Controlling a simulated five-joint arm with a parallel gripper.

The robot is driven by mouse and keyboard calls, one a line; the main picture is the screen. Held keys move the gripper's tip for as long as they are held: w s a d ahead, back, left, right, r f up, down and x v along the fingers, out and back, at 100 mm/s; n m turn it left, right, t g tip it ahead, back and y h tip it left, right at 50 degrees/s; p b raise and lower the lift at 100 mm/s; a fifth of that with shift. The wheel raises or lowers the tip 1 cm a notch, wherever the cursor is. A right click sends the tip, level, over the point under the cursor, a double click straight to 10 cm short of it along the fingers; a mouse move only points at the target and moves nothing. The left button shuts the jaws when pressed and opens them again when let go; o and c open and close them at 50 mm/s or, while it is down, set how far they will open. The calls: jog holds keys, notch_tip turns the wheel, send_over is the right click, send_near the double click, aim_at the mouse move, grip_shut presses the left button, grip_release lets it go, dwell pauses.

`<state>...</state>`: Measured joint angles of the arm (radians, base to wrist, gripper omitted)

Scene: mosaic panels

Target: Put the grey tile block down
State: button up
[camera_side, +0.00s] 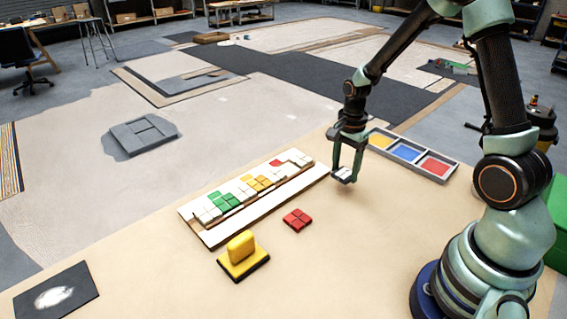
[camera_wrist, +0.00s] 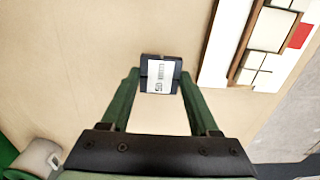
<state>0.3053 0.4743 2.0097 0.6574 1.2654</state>
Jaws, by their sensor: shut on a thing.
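My gripper (camera_side: 345,172) is shut on a small dark block with a white upper face, which I take as the grey tile block (camera_side: 343,174). In the wrist view the grey tile block (camera_wrist: 160,75) sits between the two green fingertips and shows a white printed label and dark edges. It is over the bare tan table, just right of the mosaic panel's end. I cannot tell whether its underside touches the table.
The mosaic panel (camera_side: 222,235) with white, green, yellow and red tiles lies to the left. A red tile block (camera_side: 297,219) and a yellow handled tool (camera_side: 243,256) stand in front. A compartment tray (camera_side: 452,166) with yellow, blue and red sections is behind right.

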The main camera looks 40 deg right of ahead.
aim_at(344, 173)
jog(key=shift+f, duration=1.95)
jog(key=shift+f, duration=0.15)
jog(key=o, duration=1.4)
jog(key=shift+o, duration=0.2)
